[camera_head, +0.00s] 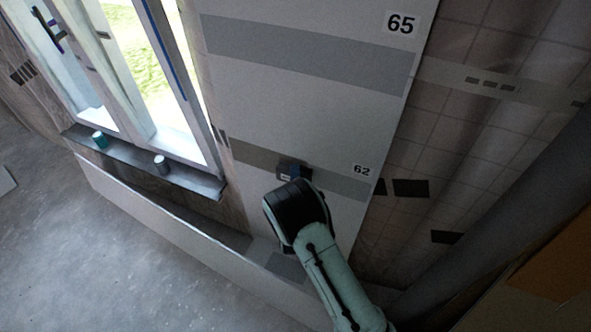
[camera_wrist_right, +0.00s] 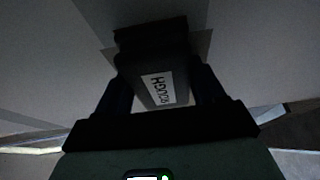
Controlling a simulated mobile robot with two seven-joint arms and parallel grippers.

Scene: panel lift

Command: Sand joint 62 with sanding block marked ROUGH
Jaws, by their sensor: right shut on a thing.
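Joint 62 (camera_head: 338,184) is a grey band across the white wall panel, with the number 62 above its right part in the head view. My right gripper (camera_head: 293,182) is at this band, left of the number. It is shut on a dark sanding block (camera_head: 294,169), which lies over the band. In the right wrist view the block (camera_wrist_right: 150,50) sits between the two fingers, and its white label reads ROUGH. The block appears to be against the panel, but its contact face is hidden. My left gripper is not in view.
A second grey band (camera_head: 300,52) crosses the panel higher up, below the number 65. A window with a dark sill (camera_head: 180,182) is at the left, holding a green can (camera_head: 100,140) and a grey can (camera_head: 161,165). A low white board (camera_head: 160,222) runs below.

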